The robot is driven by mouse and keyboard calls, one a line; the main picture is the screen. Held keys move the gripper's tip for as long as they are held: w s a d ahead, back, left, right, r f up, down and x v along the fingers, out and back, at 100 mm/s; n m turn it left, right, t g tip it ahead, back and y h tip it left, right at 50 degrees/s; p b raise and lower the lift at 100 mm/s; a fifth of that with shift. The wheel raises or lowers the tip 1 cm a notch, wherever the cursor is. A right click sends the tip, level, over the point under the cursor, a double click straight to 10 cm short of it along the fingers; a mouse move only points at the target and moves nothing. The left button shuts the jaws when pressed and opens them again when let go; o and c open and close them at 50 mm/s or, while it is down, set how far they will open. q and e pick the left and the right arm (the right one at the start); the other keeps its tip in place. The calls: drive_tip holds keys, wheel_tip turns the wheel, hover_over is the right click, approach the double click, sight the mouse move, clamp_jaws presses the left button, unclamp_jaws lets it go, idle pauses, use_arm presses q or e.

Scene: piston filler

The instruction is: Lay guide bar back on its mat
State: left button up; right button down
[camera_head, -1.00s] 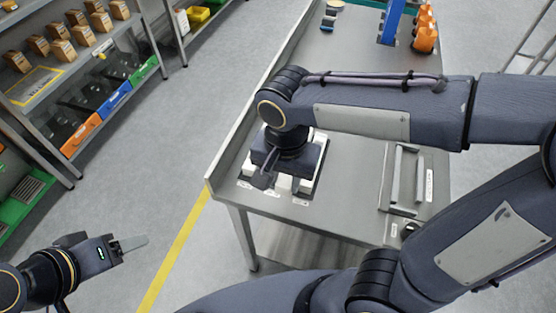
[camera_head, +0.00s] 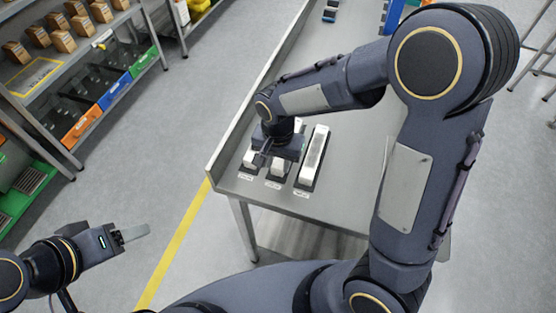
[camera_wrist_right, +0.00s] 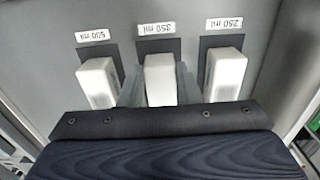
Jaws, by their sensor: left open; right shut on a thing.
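Three white guide bars lie side by side on dark mats at the table's left end. My right gripper (camera_wrist_right: 158,85) is shut on the middle bar (camera_wrist_right: 160,78), one finger along each side. That bar is over the middle mat (camera_wrist_right: 167,46), labelled 350 ml; I cannot tell whether it touches. In the head view my right gripper (camera_head: 276,160) hides much of it. The bar on the 500 ml mat (camera_wrist_right: 97,80) and the bar on the 250 ml mat (camera_wrist_right: 226,72) stand apart from my fingers. My left gripper (camera_head: 136,233) is open and empty, off the table.
The grey metal table (camera_head: 240,183) has a raised rim along its left side. My right arm covers much of its right part. A shelf rack (camera_head: 85,105) with boxes and coloured bins stands at the left. The floor around my left gripper is clear.

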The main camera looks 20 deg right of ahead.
drive_tip(key=shift+f, duration=0.15)
drive_tip(key=c, duration=1.1)
unclamp_jaws()
drive_tip(key=shift+o, duration=0.2)
wheel_tip(320, 180, up, 12)
drive_tip(key=r, duration=0.1)
drive_tip(key=s+d+n+t+y, duration=0.2)
drive_tip(key=s+d+t, duration=0.1)
drive_tip(key=s, duration=0.5)
drive_tip(key=s+d+n+t+y, duration=0.1)
drive_tip(key=s+d+n+t, duration=0.1)
drive_tip(key=s+d, duration=0.4)
drive_tip(key=shift+s+n+t+y, duration=0.4)
drive_tip(key=shift+s+n, duration=0.2)
drive_tip(key=shift+s, duration=0.55)
